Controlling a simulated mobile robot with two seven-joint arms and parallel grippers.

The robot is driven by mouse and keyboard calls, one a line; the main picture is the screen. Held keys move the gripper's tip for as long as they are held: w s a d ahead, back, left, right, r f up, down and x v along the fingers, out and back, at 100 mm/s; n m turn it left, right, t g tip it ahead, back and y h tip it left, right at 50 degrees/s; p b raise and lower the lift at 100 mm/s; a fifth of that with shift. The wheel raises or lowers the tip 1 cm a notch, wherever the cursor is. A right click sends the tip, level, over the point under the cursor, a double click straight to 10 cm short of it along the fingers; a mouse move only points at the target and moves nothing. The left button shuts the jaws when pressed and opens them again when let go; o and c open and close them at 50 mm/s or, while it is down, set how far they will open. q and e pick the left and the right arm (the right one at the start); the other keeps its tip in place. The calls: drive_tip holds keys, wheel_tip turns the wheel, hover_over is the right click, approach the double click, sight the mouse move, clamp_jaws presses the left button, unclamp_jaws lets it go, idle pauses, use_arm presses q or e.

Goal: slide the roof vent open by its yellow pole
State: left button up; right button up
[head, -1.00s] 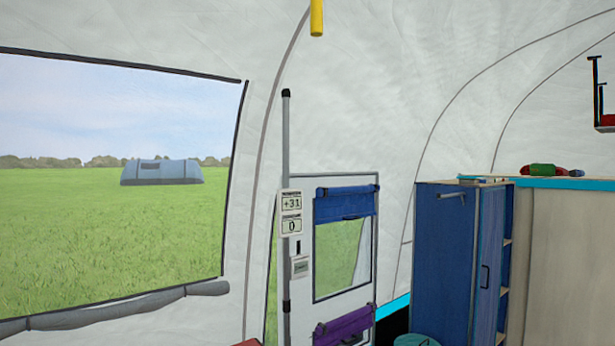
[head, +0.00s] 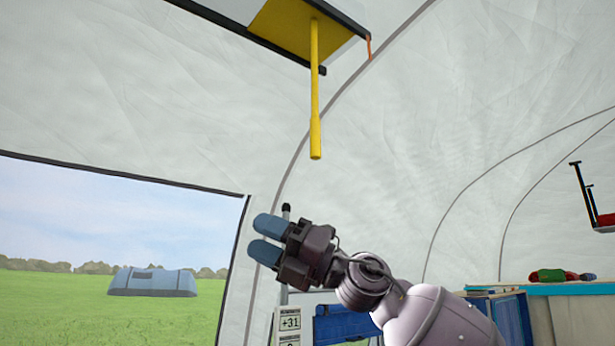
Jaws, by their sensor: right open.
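The yellow pole (head: 315,95) hangs down from the roof vent at the top middle of the head view. Its thicker grip end is at the bottom. The vent shows as a yellow panel (head: 285,26) in a dark frame, with a lighter strip to the right of the panel. My right gripper (head: 267,238) has blue fingertips pointing left. It is open and empty, below and to the left of the pole's lower end in the picture, apart from it. My left gripper is not in view.
A grey upright post with a +31 display (head: 290,322) stands behind my right gripper. A blue cabinet (head: 510,318) and a counter (head: 572,290) are at the lower right. A wall rack (head: 584,195) hangs at the far right. The space around the pole is clear.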

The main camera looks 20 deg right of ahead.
sight(319, 126)
drive_tip(key=s+d+r+n+h, duration=0.1)
drive_tip(key=s+r+n+h, duration=0.2)
drive_tip(key=r, duration=0.4)
drive_tip(key=s+d+r+n, duration=0.1)
drive_tip(key=s+r+n, duration=0.1)
drive_tip(key=s+r, duration=0.35)
drive_tip(key=d+r+m+t+h+b, duration=0.1)
drive_tip(key=d+r+m+t+h, duration=0.3)
drive_tip(key=d+r+t+h, duration=0.45)
drive_tip(key=shift+g+h, duration=0.25)
drive_tip(key=shift+h, duration=0.2)
drive_tip(key=x, duration=0.2)
drive_tip(key=p+x, duration=0.1)
drive_tip(key=x, duration=0.2)
drive_tip(key=d+f+x, duration=0.1)
drive_tip(key=x, duration=0.1)
drive_tip(key=shift+w+f, duration=0.1)
drive_tip(key=shift+w, duration=0.45)
drive_tip(key=shift+p+x, duration=0.35)
drive_tip(key=shift+x, duration=0.5)
drive_tip(key=shift+f, duration=0.1)
clamp_jaws()
